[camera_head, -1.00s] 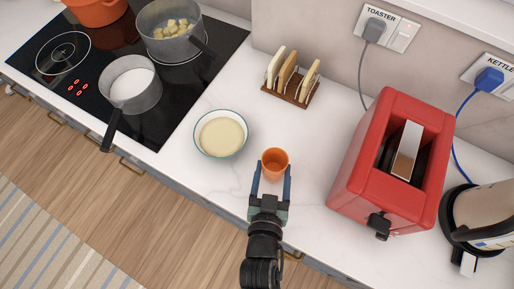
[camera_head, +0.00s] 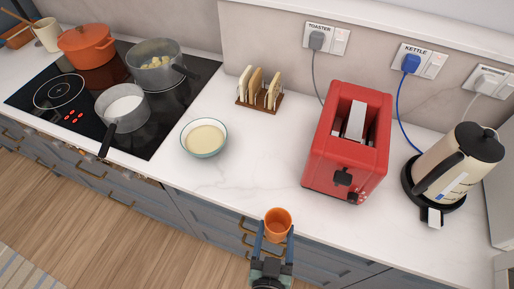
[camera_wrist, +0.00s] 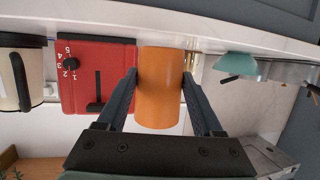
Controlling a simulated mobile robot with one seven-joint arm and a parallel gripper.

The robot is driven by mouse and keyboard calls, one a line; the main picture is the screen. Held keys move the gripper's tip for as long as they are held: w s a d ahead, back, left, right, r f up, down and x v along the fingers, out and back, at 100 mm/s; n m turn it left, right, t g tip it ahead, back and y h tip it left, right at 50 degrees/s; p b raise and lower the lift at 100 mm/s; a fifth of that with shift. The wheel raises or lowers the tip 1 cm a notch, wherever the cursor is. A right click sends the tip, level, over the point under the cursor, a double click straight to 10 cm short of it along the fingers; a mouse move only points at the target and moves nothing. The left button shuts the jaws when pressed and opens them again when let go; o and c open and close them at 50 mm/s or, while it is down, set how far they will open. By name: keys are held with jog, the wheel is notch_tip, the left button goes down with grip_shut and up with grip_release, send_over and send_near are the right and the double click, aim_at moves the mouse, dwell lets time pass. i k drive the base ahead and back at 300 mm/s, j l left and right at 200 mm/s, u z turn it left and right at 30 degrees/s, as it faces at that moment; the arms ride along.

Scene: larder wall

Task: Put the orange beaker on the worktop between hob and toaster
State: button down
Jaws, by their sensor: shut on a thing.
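My gripper (camera_head: 276,243) is shut on the orange beaker (camera_head: 278,222), one finger on each side. In the head view the beaker appears upright, just off the worktop's front edge, against the drawer fronts. The wrist view, upside down, shows the beaker (camera_wrist: 160,88) between the fingers, hiding part of the red toaster (camera_wrist: 95,72). The white worktop (camera_head: 245,175) has a clear stretch between the black hob (camera_head: 150,138) at left and the toaster (camera_head: 340,155) at right. The beaker's exact height against the worktop is hard to tell.
A teal-rimmed bowl (camera_head: 204,139) stands right of the hob. A toast rack (camera_head: 258,104) stands behind, near the wall. A saucepan (camera_head: 122,112), another pan (camera_head: 152,72) and an orange pot (camera_head: 87,45) sit on the hob. A kettle (camera_head: 455,160) stands right of the toaster.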

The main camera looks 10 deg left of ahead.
aim_at(256, 176)
jog(key=j+z, duration=0.15)
jog(key=z, duration=1.2)
jog(key=k+j, duration=0.15)
jog(key=j, duration=0.2)
jog(key=k+j+z, duration=0.1)
jog(key=j, duration=0.25)
jog(key=k+j, duration=0.2)
jog(key=j, duration=0.15)
jog(key=k+j, duration=0.2)
jog(key=j, duration=0.15)
jog(key=j+z, duration=0.05)
